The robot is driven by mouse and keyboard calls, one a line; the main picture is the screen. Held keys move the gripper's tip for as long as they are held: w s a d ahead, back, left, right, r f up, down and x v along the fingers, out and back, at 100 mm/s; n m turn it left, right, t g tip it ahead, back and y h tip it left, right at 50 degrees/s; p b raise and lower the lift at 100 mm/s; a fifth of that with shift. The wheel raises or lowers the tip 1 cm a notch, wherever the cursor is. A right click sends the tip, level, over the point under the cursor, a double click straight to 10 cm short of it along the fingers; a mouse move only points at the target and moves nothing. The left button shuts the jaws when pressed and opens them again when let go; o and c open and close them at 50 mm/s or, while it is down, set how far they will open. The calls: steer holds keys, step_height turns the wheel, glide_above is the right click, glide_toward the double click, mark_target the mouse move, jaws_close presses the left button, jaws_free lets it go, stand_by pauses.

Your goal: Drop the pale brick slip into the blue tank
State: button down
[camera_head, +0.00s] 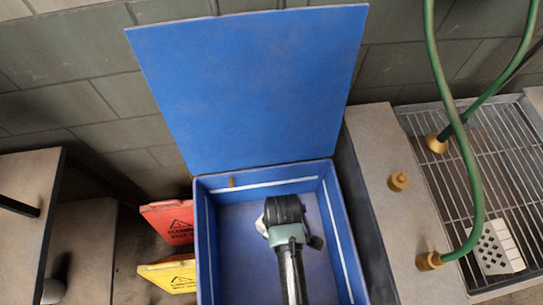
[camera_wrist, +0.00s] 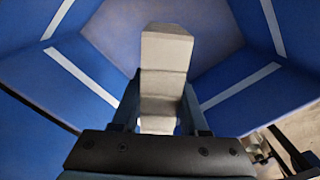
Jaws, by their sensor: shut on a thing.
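The blue tank (camera_head: 209,240) stands in the middle of the head view with its lid (camera_head: 250,85) raised against the wall. My gripper (camera_head: 266,222) is over the tank's opening, and my arm reaches in from the bottom edge. In the wrist view my gripper (camera_wrist: 158,118) is shut on the pale brick slip (camera_wrist: 166,52), which sticks out beyond the fingers. The tank's blue inner walls (camera_wrist: 225,95) with white stripes surround it there. In the head view only a small pale edge of the slip shows beside my gripper.
Red (camera_head: 170,222) and yellow (camera_head: 170,274) warning signs stand left of the tank. A grey counter (camera_head: 375,150) with brass fittings, a green hose (camera_head: 470,170) and a metal grate (camera_head: 480,150) lies to the right. Shelving (camera_head: 25,200) stands at far left.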

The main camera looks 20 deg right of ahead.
steer(key=shift+f+b, duration=0.3)
steer(key=shift+f, duration=0.3)
steer(key=shift+r, duration=0.1)
steer(key=shift+c, duration=1.8)
jaws_free()
step_height(320, 180, up, 13)
steer(key=shift+f+p, duration=0.1)
steer(key=shift+p, duration=0.2)
